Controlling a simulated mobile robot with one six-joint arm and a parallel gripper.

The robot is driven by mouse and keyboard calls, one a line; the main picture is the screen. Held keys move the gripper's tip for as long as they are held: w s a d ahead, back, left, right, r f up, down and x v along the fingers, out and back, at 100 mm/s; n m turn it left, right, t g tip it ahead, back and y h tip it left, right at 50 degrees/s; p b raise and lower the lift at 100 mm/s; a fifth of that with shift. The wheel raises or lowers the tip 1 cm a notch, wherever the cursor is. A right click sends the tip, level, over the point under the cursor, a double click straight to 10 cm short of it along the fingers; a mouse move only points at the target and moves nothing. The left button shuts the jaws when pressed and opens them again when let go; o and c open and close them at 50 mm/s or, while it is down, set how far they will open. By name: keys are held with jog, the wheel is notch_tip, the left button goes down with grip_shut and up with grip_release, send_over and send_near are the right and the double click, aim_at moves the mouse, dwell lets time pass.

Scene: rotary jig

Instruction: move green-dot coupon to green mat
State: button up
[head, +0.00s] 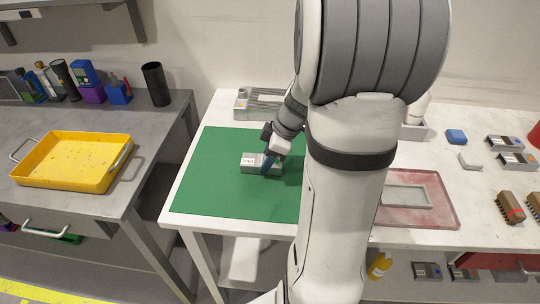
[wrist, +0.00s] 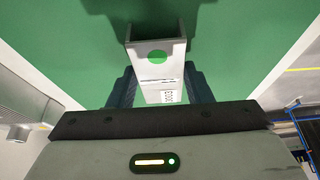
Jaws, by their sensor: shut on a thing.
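The green-dot coupon (wrist: 158,66) is a pale metal channel-shaped piece with a green dot and a printed label, seen in the wrist view. My gripper (wrist: 160,88) is shut on it, with a dark finger on each side. In the head view the coupon (head: 250,163) is at the middle of the green mat (head: 215,187), with my gripper (head: 268,163) at its right end. The coupon is at or just above the mat; I cannot tell whether it touches. My arm hides the mat's right part.
A grey fixture (head: 242,104) stands behind the mat. A red tray (head: 445,200) lies right of my arm, with a blue block (head: 456,136) and several metal parts beyond. A yellow tray (head: 75,160) sits on the left bench, across a gap. The mat's left side is clear.

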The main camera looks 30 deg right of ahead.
jog(key=shift+f, duration=0.2)
jog(key=o, duration=1.1)
jog(key=shift+r, duration=0.1)
jog(key=v, duration=1.2)
jog(key=s+a+f+m+h, duration=0.1)
jog(key=s+a+m, duration=0.2)
jog(key=a, duration=0.2)
jog(key=s+a+f+m+h, duration=0.1)
jog(key=s+a+m, duration=0.2)
jog(key=a+m, duration=0.1)
jog(key=s+a+f+m+h, duration=0.1)
jog(key=s+a+m, duration=0.2)
jog(key=a, duration=0.3)
jog(key=shift+s+a+m+h+p, duration=0.1)
jog(key=shift+s+m+h+p, duration=0.25)
jog(key=shift+m, duration=0.25)
